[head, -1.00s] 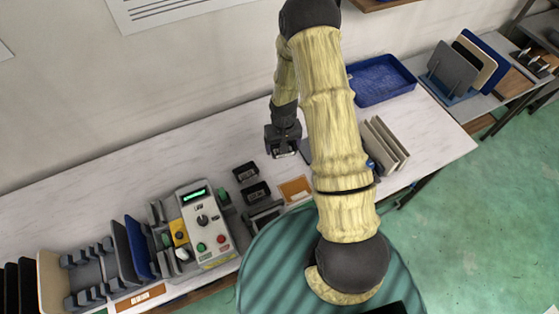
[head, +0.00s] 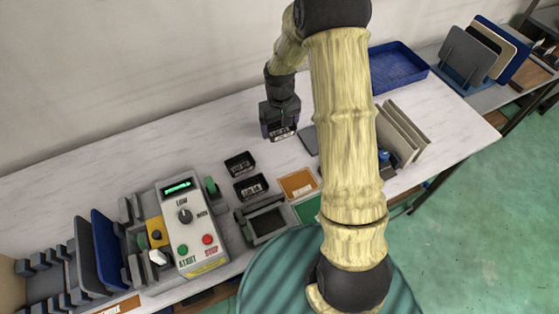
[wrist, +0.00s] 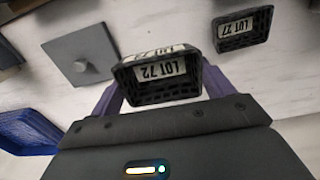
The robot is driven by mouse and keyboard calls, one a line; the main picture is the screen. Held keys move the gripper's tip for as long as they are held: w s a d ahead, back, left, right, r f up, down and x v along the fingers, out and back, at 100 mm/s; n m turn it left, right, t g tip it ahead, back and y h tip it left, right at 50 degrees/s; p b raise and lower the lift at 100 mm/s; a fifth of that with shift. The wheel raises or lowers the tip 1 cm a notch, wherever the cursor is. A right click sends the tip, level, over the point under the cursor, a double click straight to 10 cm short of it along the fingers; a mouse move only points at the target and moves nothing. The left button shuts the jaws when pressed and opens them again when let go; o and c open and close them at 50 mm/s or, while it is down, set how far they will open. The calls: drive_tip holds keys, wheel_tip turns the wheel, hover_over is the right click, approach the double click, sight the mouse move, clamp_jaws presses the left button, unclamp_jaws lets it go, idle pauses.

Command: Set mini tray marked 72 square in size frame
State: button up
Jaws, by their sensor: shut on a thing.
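My gripper (wrist: 157,88) is shut on a small black mini tray (wrist: 158,78) with a white "LOT 72" label. In the head view my gripper (head: 281,120) holds this tray (head: 283,132) over the back part of the white table; whether it touches the table I cannot tell. A grey frame with a dark recess (head: 267,223), which looks like the size frame, lies right of the control box. Nothing shows in its recess. Two other black mini trays (head: 240,164) (head: 250,187) stand behind it; one, labelled "LOT 77", shows in the wrist view (wrist: 242,30).
The control box (head: 190,222) with knob and buttons stands left of the frame. Orange (head: 298,184) and green (head: 307,208) plates lie to its right. A grey plate (head: 309,139) is beside my gripper. A blue tray (head: 398,68) and upright panels (head: 402,132) are at right.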

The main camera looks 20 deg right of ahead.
idle(0.4)
hover_over(280, 152)
drive_tip(key=shift+f+p, duration=0.45)
drive_tip(key=shift+f, duration=2.65)
drive_tip(key=shift+f+p, duration=0.3)
drive_tip(key=shift+f, duration=1.6)
drive_tip(key=shift+f, duration=0.2)
drive_tip(key=o, duration=0.9)
drive_tip(key=shift+r, duration=0.1)
